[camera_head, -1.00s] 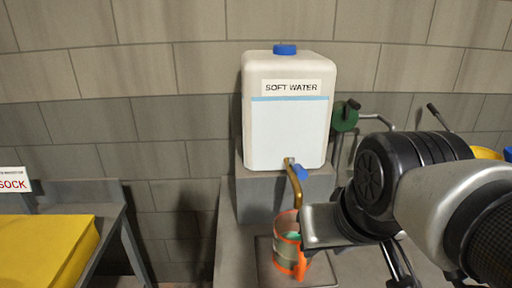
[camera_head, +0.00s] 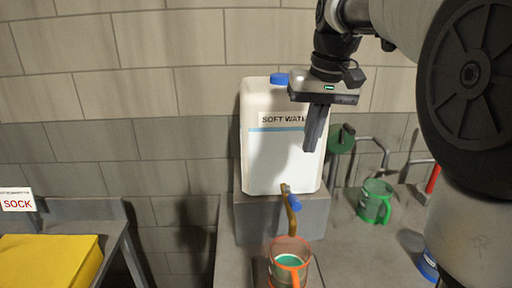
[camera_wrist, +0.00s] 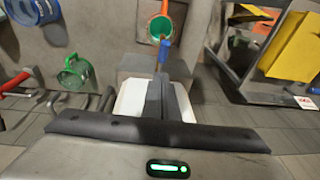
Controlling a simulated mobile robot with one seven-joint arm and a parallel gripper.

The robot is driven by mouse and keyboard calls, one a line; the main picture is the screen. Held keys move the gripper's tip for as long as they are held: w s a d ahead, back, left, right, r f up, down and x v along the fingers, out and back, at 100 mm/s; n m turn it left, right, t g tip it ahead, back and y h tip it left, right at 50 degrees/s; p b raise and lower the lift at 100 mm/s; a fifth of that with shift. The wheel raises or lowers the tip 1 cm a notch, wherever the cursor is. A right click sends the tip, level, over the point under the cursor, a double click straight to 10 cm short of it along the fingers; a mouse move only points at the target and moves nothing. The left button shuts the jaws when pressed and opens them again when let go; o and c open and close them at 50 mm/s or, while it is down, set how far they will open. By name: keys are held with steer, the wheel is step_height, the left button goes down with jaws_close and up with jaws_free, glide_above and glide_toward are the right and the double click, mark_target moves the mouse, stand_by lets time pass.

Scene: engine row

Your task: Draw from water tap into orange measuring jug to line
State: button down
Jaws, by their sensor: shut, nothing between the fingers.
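The orange measuring jug (camera_head: 303,274) stands under the water tap, its lower part cut off by the bottom edge of the head view. Something green shows inside it; I cannot read its level or line. It also shows in the wrist view (camera_wrist: 151,27). The tap (camera_head: 291,220) has a brass spout and a blue lever (camera_head: 294,204), and comes from the white SOFT WATER container (camera_head: 270,165). My gripper (camera_head: 309,149) is shut and empty, fingers pointing down in front of the container, above the tap and apart from the jug. Its fingers also show in the wrist view (camera_wrist: 165,85).
A green jug (camera_head: 375,203) and a green reel-like tap fitting (camera_head: 342,139) stand to the right. A blue item (camera_head: 428,266) is partly hidden by my arm. A gap separates the tables.

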steer(key=shift+w+r, duration=0.25)
steer(key=shift+w, duration=0.45)
glide_above(296, 197)
steer(key=d, duration=0.1)
step_height(296, 197, down, 9)
steer(key=f, duration=0.4)
steer(key=shift+s+a+f, duration=0.25)
steer(key=shift+s+a, duration=0.05)
steer(key=shift+a, duration=0.1)
steer(key=shift+f, duration=0.1)
